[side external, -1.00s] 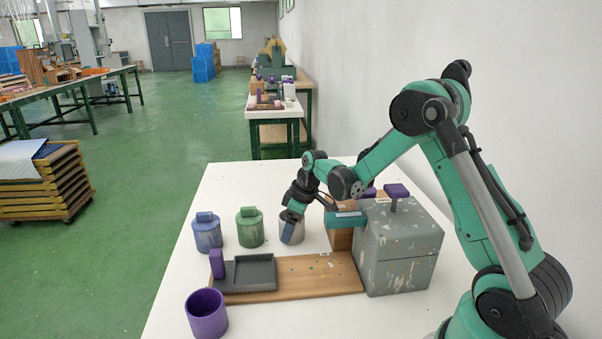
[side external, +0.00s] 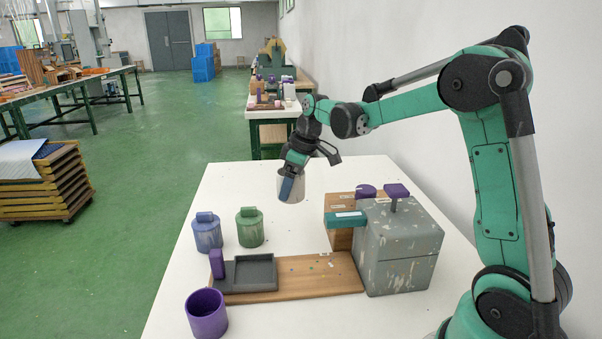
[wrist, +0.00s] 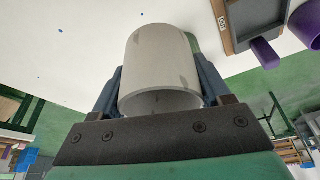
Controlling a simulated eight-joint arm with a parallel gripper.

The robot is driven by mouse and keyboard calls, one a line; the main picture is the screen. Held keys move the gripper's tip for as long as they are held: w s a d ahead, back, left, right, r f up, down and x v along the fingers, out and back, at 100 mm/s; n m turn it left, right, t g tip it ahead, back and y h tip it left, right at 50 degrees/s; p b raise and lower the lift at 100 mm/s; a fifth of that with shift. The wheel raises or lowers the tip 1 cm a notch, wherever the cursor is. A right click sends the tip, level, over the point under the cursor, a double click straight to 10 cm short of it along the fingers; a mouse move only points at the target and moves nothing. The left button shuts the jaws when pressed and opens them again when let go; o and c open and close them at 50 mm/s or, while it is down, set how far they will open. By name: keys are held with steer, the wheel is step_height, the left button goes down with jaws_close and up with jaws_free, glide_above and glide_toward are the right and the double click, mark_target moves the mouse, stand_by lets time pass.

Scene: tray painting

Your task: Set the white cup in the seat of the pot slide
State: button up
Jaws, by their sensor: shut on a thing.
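The white cup (side external: 291,188) is held in the air above the far part of the white table, in the side external view. My gripper (side external: 290,184) is shut on it, and the cup looks roughly upright. In the wrist view the cup (wrist: 162,70) sits between the two fingers (wrist: 160,88). The pot slide is a wooden board with a dark grey square tray (side external: 255,273) at its left end and a purple handle (side external: 217,264) beside it. The tray's seat looks empty. The cup is behind and above the slide, apart from it.
A blue pot (side external: 207,234) and a green pot (side external: 249,228) stand behind the slide. A purple cup (side external: 207,315) stands in front. A grey box (side external: 400,250) with a purple-topped knob and a wooden block with a teal bar (side external: 345,219) stand at the right.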

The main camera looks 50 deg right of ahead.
step_height(320, 180, up, 9)
step_height(320, 180, up, 3)
steer(key=m+h, duration=0.1)
steer(key=m, duration=0.3)
glide_above(250, 270)
steer(key=shift+m, duration=0.3)
steer(key=f, duration=1)
steer(key=s+f, duration=0.1)
steer(key=f, duration=0.4)
steer(key=shift+f, duration=2.5)
steer(key=shift+f, duration=0.1)
steer(key=o, duration=1.2)
